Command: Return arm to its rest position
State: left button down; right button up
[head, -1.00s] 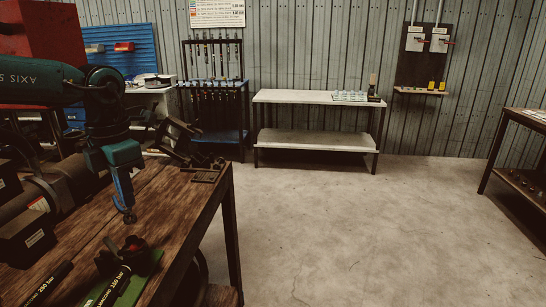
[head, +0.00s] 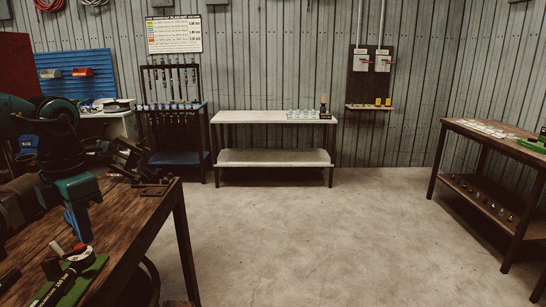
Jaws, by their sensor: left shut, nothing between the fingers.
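My left arm comes in from the left edge, dark and teal. Its gripper (head: 81,226) points down over the wooden workbench (head: 140,222), shut and empty. It is behind a green mat (head: 90,272) that carries a black hand tool (head: 62,282) with a round head (head: 80,254). My gripper looks apart from these things. A dark machine (head: 18,205) on the bench is partly hidden by my arm. My right arm and gripper are not in view.
A dark metal bracket (head: 150,188) stands at the bench's far corner. Another table (head: 478,130) is on the right. The concrete floor (head: 310,235) between them is clear.

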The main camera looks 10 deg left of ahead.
pick_arm(q)
jog(key=w+d+f+n+t+h, duration=0.2)
jog(key=d+f+n+t+h, duration=0.3)
jog(key=f+n+t+h, duration=0.5)
jog(key=s+a+f+n+t+y, duration=0.25)
jog(key=f+n+y, duration=0.35)
jog(key=n, duration=0.4)
jog(key=s+a+f+n+t+y, duration=0.1)
jog(key=s+f+n+y, duration=0.2)
jog(key=f+n+y, duration=0.45)
jog(key=s+d+f+n+g+h, duration=0.2)
jog(key=s+d+f+n+g, duration=0.1)
jog(key=s+d+n+g, duration=0.4)
jog(key=s+d+f+n+g+h, duration=0.2)
jog(key=s+d+f+n+g, duration=0.15)
jog(key=s+d, duration=0.6)
jog(key=w+d+f+t+h, duration=0.2)
jog(key=w+d+f+t, duration=0.2)
jog(key=f+t, duration=0.3)
jog(key=shift+x, duration=1.05)
